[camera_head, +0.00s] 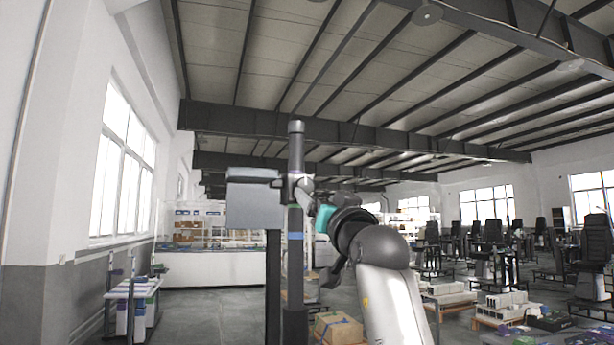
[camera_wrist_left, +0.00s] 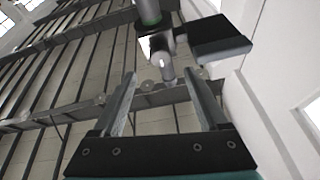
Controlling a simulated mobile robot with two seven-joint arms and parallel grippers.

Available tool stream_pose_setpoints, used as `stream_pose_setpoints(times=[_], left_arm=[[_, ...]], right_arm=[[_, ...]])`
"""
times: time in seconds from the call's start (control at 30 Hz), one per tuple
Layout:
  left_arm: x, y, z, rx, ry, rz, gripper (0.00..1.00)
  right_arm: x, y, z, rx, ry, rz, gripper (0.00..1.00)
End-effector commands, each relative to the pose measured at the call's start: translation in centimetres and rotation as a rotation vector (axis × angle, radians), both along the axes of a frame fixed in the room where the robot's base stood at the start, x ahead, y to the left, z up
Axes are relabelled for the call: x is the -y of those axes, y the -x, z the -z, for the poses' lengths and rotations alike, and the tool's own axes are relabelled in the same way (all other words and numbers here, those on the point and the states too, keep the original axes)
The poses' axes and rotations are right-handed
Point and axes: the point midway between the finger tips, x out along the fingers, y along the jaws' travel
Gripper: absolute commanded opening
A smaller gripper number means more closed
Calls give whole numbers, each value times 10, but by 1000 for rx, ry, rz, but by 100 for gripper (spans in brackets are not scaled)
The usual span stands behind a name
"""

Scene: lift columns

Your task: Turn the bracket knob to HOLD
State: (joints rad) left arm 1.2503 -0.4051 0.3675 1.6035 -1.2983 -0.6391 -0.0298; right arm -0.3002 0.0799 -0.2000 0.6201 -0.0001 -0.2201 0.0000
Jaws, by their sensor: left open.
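The lift column (camera_head: 296,150) stands upright ahead, dark, with a coloured ring and a blue band lower down. A grey box (camera_head: 255,205) is fixed at its left side. My left gripper (camera_head: 307,190) is at the column's right side, at bracket height. In the left wrist view, my left gripper (camera_wrist_left: 160,78) is open, with its two fingers spread. The bracket knob (camera_wrist_left: 165,67), a pale rounded cylinder, shows beyond and between the fingertips, with no clear contact. The bracket (camera_wrist_left: 156,42) and grey box (camera_wrist_left: 220,38) are behind it. No HOLD marking is readable.
A small cart (camera_head: 132,300) stands at the left by the wall. Several dark chairs and low pallets fill the right side. The floor left of the column is mostly clear.

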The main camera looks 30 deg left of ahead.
Motion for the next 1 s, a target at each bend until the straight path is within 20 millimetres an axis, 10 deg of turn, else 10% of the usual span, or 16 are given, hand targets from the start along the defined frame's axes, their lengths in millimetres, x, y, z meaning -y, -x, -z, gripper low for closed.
stream_pose_setpoints(times=[0.5,1.0], left_arm=[[-42,-36,-27,0,1,1,76],[-58,-50,-31,-1,-1,1,76]], right_arm=[[0,0,-57,0,0,0,50],[0,0,-72,0,0,0,50]])
